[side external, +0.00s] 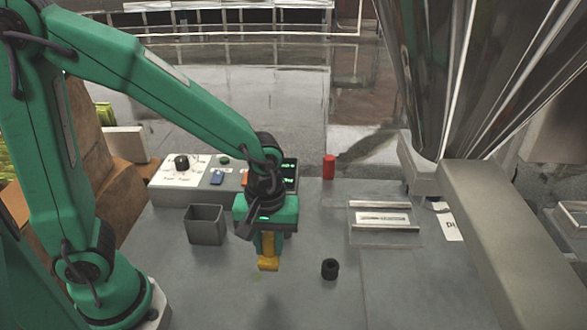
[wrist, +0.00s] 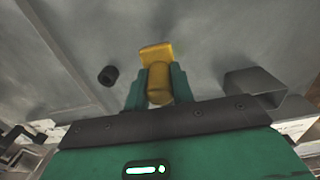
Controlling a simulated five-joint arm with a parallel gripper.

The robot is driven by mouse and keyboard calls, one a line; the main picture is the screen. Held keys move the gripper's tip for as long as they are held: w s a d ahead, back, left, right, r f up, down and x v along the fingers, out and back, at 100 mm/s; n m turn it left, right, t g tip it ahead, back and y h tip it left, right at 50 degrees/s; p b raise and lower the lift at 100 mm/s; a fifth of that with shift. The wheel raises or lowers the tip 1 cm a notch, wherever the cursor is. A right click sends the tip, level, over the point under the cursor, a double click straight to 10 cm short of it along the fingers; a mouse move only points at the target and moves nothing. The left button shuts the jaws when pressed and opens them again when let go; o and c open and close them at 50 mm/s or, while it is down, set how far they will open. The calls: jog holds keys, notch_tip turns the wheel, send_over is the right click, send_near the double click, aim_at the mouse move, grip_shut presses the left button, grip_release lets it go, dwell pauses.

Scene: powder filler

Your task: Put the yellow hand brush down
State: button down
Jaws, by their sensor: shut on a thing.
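The yellow hand brush (side external: 268,262) hangs below my gripper (side external: 266,240), above the grey table (side external: 190,290). In the wrist view the yellow brush (wrist: 157,52) sits between the two green fingers of my gripper (wrist: 158,84), which are shut on its handle. The wider yellow end points down in the side view. The exact gap between the brush and the table is hard to tell.
A grey open bin (side external: 206,225) stands left of my gripper. A black ring-like part (side external: 330,269) lies to the right. A control box (side external: 178,178), a red cylinder (side external: 329,167) and a clear plate (side external: 385,225) stand further back. The front table is clear.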

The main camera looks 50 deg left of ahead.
jog(key=shift+s+a+r, duration=0.55)
jog(key=shift+a+r, duration=1.05)
jog(key=shift+a, duration=0.65)
jog(key=w+a+f, duration=0.1)
jog(key=a+f, duration=0.1)
jog(key=a, duration=0.1)
jog(key=w+a+f, duration=0.2)
jog(key=a, duration=0.2)
jog(key=w+a+f, duration=0.1)
jog(key=a+f, duration=0.2)
jog(key=shift+w+a, duration=0.3)
jog(key=shift+a, duration=0.05)
jog(key=shift+f, duration=0.1)
jog(key=shift+f, duration=1.9)
jog(key=shift+f, duration=0.15)
jog(key=c, duration=1.2)
grip_release()
